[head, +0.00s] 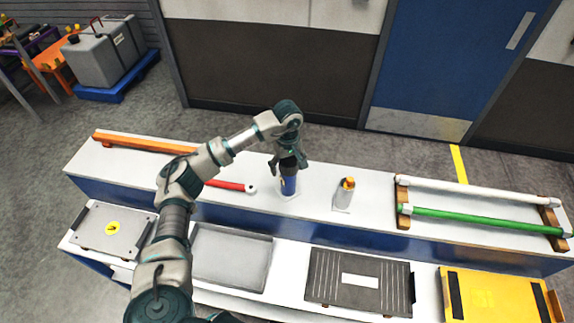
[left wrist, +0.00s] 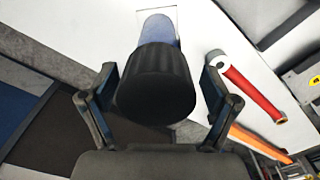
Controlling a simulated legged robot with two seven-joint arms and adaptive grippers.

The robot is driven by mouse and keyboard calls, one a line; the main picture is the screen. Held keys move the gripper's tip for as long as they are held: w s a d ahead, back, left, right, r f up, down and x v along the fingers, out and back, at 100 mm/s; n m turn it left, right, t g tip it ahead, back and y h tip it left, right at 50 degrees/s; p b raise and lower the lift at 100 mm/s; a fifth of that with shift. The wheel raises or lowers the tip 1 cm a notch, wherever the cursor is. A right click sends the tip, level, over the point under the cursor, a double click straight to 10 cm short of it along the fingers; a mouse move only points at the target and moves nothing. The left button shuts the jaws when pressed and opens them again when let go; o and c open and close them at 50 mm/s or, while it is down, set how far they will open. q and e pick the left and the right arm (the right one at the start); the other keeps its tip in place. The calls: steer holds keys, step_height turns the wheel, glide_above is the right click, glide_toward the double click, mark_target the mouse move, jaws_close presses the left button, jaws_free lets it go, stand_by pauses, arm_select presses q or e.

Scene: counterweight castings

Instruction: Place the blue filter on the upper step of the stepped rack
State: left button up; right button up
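The blue filter (head: 289,186) is a blue cylinder with a black ribbed cap. It looks upright at a white square on the upper step (head: 320,203) of the white stepped rack; I cannot tell if its base touches. My left gripper (head: 288,164) is over its top, pointing down. In the left wrist view the black cap (left wrist: 155,88) is between the two spread fingers, with a gap on each side, and the blue body (left wrist: 158,30) shows beyond it. The gripper is open around the cap. My right gripper is not in view.
On the upper step are a white bottle with an orange cap (head: 344,193), a red rod (head: 228,185), an orange bar (head: 140,144), and white and green tubes (head: 480,221) on wooden blocks. The lower step holds a grey tray (head: 230,258), a dark case (head: 358,282) and a yellow case (head: 495,297).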

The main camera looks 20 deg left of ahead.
mark_target(291, 161)
arm_select(q)
steer(key=shift+d, duration=0.35)
steer(key=shift+d+r, duration=0.15)
steer(key=shift+r, duration=0.15)
step_height(291, 161, up, 4)
steer(key=shift+w+d+r+b, duration=0.1)
steer(key=shift+r+b, duration=0.1)
steer(key=shift+b, duration=0.2)
steer(key=r, duration=0.6)
steer(key=shift+a+r, duration=0.15)
steer(key=shift+a, duration=0.25)
steer(key=shift+r, duration=0.45)
steer(key=shift+d, duration=0.2)
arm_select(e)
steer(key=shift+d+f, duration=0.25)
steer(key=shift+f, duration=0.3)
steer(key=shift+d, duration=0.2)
